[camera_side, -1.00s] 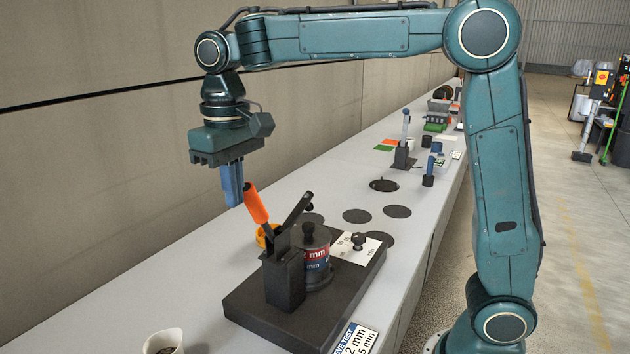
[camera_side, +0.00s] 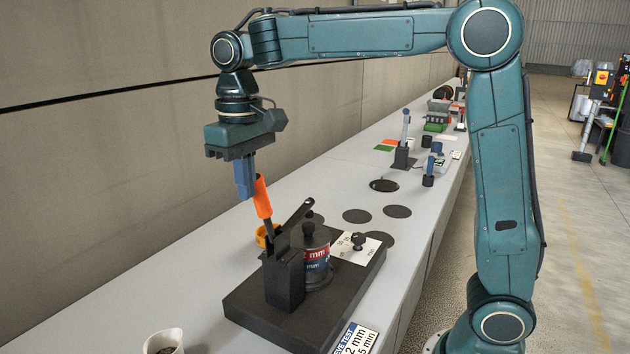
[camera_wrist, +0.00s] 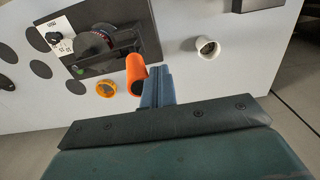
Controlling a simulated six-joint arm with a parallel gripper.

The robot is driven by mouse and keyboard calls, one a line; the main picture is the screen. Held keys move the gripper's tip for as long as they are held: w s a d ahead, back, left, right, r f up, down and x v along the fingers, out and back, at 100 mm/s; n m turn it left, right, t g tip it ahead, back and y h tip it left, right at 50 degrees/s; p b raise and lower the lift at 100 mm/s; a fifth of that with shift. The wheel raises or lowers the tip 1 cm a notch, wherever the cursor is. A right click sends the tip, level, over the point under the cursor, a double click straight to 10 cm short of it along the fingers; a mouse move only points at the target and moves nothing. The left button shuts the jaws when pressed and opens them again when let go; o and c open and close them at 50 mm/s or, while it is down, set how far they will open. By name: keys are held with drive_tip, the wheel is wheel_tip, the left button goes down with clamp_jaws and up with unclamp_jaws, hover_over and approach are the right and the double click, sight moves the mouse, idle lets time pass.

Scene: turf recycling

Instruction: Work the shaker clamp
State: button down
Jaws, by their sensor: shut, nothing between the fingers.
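The shaker clamp has an orange-handled lever (camera_side: 261,198) on a black bracket (camera_side: 284,279), mounted on the dark shaker base (camera_side: 250,315). The lever stands nearly upright, tilted a little to the left. A black bar (camera_side: 297,213) slants up to the right from the bracket, by a sieve stack (camera_side: 316,262) with red and blue bands. My gripper (camera_side: 245,195) is shut and empty, with its blue fingers beside the left side of the orange handle's top. In the wrist view the fingers (camera_wrist: 157,88) lie just right of the orange handle (camera_wrist: 136,75); I cannot tell whether they touch.
A white cup (camera_side: 164,343) stands at the front left of the bench. A yellow-orange ring (camera_side: 262,236) lies behind the bracket. A white dial plate with a black knob (camera_side: 358,241) is right of the stack. Dark discs (camera_side: 357,216) lie farther back.

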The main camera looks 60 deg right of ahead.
drive_tip(key=shift+d+f, duration=0.2)
drive_tip(key=shift+d, duration=2.55)
drive_tip(key=shift+a, duration=0.15)
drive_tip(key=shift+a+r, duration=0.5)
drive_tip(key=shift+r, duration=0.25)
drive_tip(key=shift+a+r, duration=0.45)
drive_tip(key=shift+r, duration=0.25)
drive_tip(key=shift+a+r, duration=0.5)
drive_tip(key=shift+r, duration=0.25)
